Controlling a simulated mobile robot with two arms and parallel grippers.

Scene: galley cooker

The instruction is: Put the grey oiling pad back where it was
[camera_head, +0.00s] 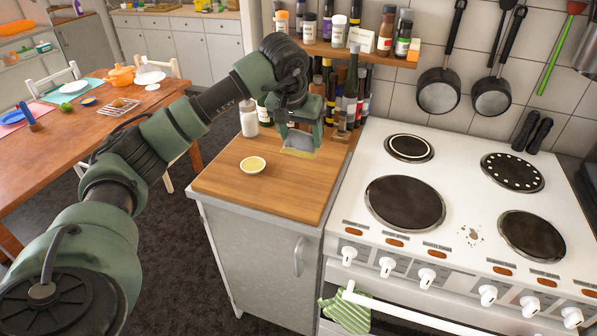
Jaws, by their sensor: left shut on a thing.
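My left gripper (299,146) points down over the back part of the wooden worktop (290,190), in front of the bottle row. It is shut on the grey oiling pad (299,142), a small grey piece between its fingers. A pale yellowish edge shows just under the pad; I cannot tell whether it touches the worktop. A small dish with a yellow inside (253,165) stands on the worktop to the left and nearer. My right gripper is not in view.
Several bottles (350,95) stand close behind the gripper, under a spice shelf (375,52). The white cooker (460,215) adjoins on the right, with a stain between its plates. The front of the worktop is clear. A dining table (60,150) is at left.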

